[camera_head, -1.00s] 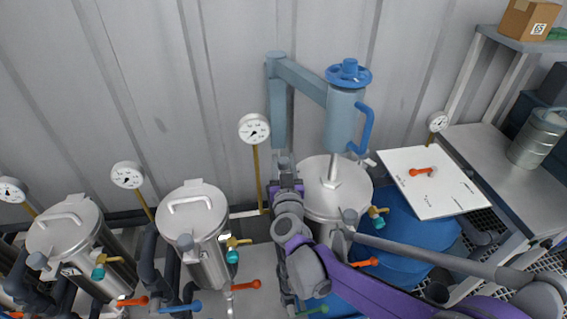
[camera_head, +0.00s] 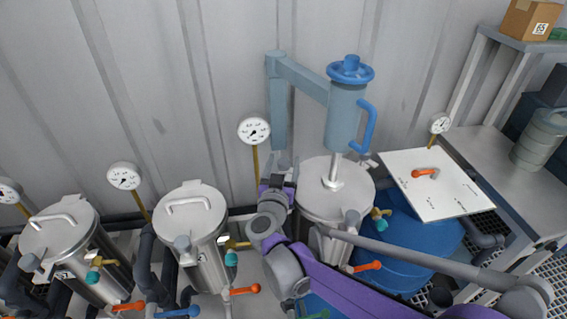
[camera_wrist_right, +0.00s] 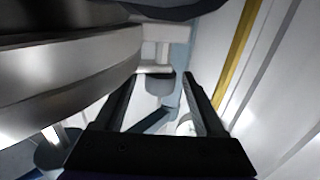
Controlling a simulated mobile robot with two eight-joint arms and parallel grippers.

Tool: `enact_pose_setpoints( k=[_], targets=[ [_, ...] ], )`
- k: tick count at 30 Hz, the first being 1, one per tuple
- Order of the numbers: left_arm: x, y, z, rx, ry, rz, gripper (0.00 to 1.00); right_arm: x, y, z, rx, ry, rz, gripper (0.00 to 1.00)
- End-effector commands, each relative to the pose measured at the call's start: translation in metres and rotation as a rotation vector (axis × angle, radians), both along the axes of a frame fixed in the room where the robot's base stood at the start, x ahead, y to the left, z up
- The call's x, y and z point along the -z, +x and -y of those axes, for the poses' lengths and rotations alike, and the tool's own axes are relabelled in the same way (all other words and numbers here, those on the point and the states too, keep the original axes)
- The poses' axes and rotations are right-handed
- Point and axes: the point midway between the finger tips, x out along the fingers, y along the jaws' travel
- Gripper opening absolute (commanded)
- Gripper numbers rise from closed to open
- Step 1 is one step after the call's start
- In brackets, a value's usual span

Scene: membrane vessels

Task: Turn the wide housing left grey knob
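The wide housing (camera_head: 318,199) is a steel vessel with a lid, under a light-blue lift arm with a blue handwheel (camera_head: 350,70). A grey knob (camera_head: 351,219) shows at its front rim. My right arm reaches in from the right, and my right gripper (camera_head: 280,168) is at the housing's left side. In the right wrist view my right gripper (camera_wrist_right: 160,80) is open. A grey knob (camera_wrist_right: 160,86) on a pale bracket shows between its fingertips, with gaps to both fingers; I cannot tell how deep it sits. The left gripper is not in view.
Two narrower steel housings (camera_head: 190,222) stand to the left. A gauge (camera_head: 254,131) on a yellow stem rises close behind my gripper. A blue drum (camera_head: 410,245), a white board (camera_head: 434,184) with an orange handle and a steel table (camera_head: 515,175) lie to the right.

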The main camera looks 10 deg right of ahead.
Motion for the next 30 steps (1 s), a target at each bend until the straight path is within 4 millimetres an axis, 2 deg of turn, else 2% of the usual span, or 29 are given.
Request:
enact_pose_setpoints(
  k=[8, 11, 21, 25, 30],
  targets=[
    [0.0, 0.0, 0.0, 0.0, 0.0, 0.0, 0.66, 0.0, -0.005, -0.002, -0.001, 0.0, 0.0, 0.72],
    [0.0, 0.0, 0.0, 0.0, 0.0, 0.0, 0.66, -0.001, -0.017, -0.007, -0.003, 0.0, 0.0, 0.72],
    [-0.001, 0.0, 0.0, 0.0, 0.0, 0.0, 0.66, 0.0, -0.08, -0.03, -0.003, 0.0, 0.0, 0.72],
    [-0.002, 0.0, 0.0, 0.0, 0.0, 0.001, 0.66, 0.0, -0.095, -0.035, -0.002, 0.001, 0.0, 0.72],
    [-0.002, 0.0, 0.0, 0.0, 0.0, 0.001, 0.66, 0.0, -0.102, -0.037, 0.0, 0.0, 0.0, 0.72]
  ],
)
